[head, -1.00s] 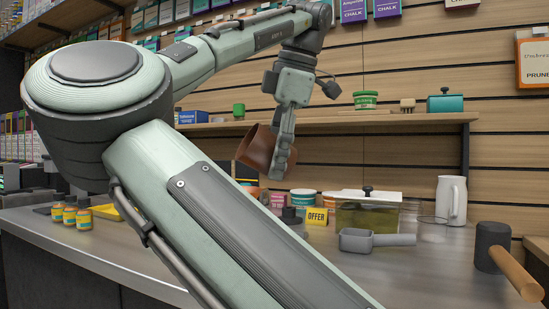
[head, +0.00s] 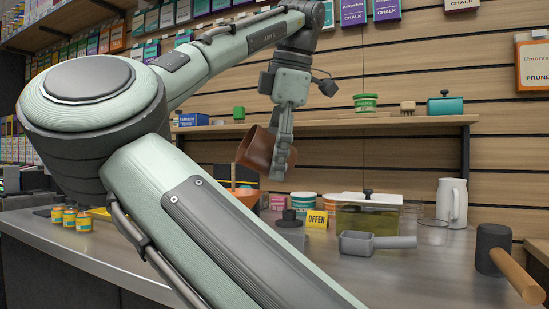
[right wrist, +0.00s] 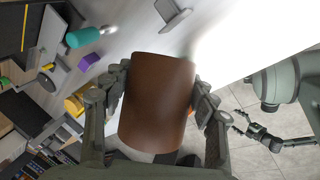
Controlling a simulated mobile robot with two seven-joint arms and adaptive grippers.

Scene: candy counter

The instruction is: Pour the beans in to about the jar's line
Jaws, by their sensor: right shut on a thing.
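My right gripper (head: 283,150) is shut on a brown cup (head: 256,148) and holds it tilted above the counter. The brown cup also shows between the fingers in the right wrist view (right wrist: 157,105); I cannot see its contents. An orange vessel (head: 246,195) shows below the cup, partly behind my right arm, with a thin brown upright streak above it; I cannot tell whether that is falling beans. No jar with a line can be made out. My left gripper (right wrist: 265,135) shows small at the right of the right wrist view; its jaw opening is unclear.
On the counter (head: 400,262) stand a lidded glass box (head: 368,220), a grey scoop (head: 362,243), a white jug (head: 452,203), a mallet (head: 495,250), an OFFER sign (head: 317,219) and yellow bottles (head: 70,218). A shelf (head: 400,121) runs behind.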

